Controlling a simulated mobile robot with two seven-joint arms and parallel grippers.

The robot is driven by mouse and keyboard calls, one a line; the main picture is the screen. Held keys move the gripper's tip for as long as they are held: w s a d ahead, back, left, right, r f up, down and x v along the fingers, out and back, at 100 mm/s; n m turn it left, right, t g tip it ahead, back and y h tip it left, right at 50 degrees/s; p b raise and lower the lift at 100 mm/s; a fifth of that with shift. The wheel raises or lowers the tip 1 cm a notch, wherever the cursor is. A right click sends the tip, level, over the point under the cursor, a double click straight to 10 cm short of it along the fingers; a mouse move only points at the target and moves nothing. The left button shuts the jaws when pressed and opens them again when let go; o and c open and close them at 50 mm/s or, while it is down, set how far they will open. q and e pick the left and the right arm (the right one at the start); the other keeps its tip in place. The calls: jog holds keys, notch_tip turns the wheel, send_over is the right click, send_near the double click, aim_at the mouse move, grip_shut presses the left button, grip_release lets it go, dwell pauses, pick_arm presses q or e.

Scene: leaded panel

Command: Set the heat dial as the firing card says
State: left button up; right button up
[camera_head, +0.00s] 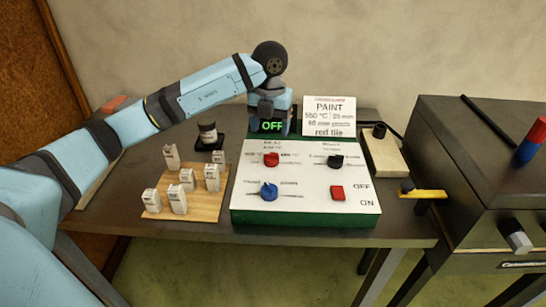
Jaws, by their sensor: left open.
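The firing card (329,117) stands behind the control box. It reads PAINT, 550 °C, 25 min, a smaller pressure line hard to read, and red tile. The white-topped green control box (305,215) carries a red dial (271,160) at upper left; its label looks like heat, but the small print and pointer are unclear. A black dial (337,161) is at upper right, a blue dial (269,190) at lower left. My left gripper (272,128) points down, open, behind the red dial and in front of part of the display. My right gripper is out of view.
The display (272,126) shows OFF in green. A red switch (337,193) sits beside OFF and ON marks. A dark kiln-like cabinet (470,170) stands right.

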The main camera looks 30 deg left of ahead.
aim_at(270, 154)
pick_arm(q)
notch_tip(270, 154, down, 10)
jog(key=shift+r, duration=0.1)
jog(key=shift+c, duration=0.2)
jog(key=c, duration=0.9)
